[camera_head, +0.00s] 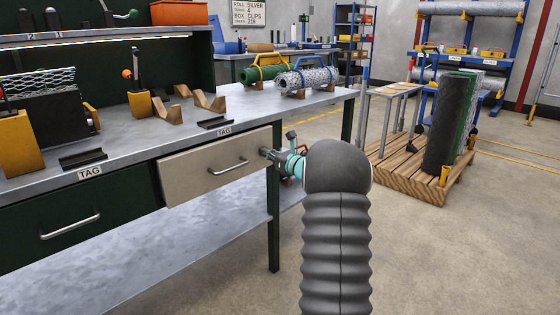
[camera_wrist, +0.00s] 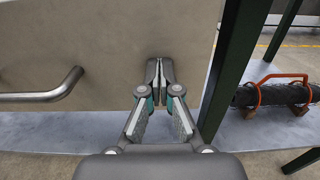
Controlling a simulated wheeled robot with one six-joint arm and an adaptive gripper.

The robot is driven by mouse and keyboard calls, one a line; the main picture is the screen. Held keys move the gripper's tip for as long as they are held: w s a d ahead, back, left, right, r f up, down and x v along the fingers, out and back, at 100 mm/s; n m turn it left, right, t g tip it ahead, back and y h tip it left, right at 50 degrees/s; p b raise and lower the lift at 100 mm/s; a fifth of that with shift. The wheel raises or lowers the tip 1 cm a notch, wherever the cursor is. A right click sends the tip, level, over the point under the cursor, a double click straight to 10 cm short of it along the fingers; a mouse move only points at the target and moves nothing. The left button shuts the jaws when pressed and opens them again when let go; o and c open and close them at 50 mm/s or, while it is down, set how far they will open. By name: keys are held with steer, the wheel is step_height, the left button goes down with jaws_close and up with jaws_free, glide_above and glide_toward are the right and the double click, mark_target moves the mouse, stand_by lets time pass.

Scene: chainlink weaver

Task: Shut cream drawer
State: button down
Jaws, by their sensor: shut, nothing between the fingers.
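The cream drawer (camera_head: 200,172) is in the workbench front, right of a dark green drawer. Its front appears to stand slightly proud of the bench, though the gap is hard to judge. Its metal handle (camera_head: 228,167) is left of my gripper. My gripper (camera_head: 265,153) is shut and empty at the right end of the cream front. In the wrist view the cream front (camera_wrist: 100,40) fills the upper left, with the handle (camera_wrist: 45,97) at far left. My fingertips (camera_wrist: 159,66) point at the front near its right edge and look to be at or touching it; contact is unclear.
The dark green drawer (camera_head: 60,222) looks shut. A bench leg (camera_head: 273,225) stands just right of the cream drawer, with a lower shelf (camera_head: 150,255) beneath. A dark roll with an orange handle (camera_wrist: 280,94) lies on that shelf. The floor in front is clear.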

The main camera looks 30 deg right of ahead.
steer(key=w, duration=0.2)
steer(key=shift+w+a+r, duration=0.15)
steer(key=shift+w+a, duration=0.1)
steer(key=shift+w, duration=0.05)
steer(key=shift+a+r, duration=0.1)
steer(key=shift+s, duration=0.1)
steer(key=s+d+b, duration=0.2)
steer(key=s+d, duration=0.1)
steer(key=s, duration=1.1)
steer(key=shift+f, duration=0.25)
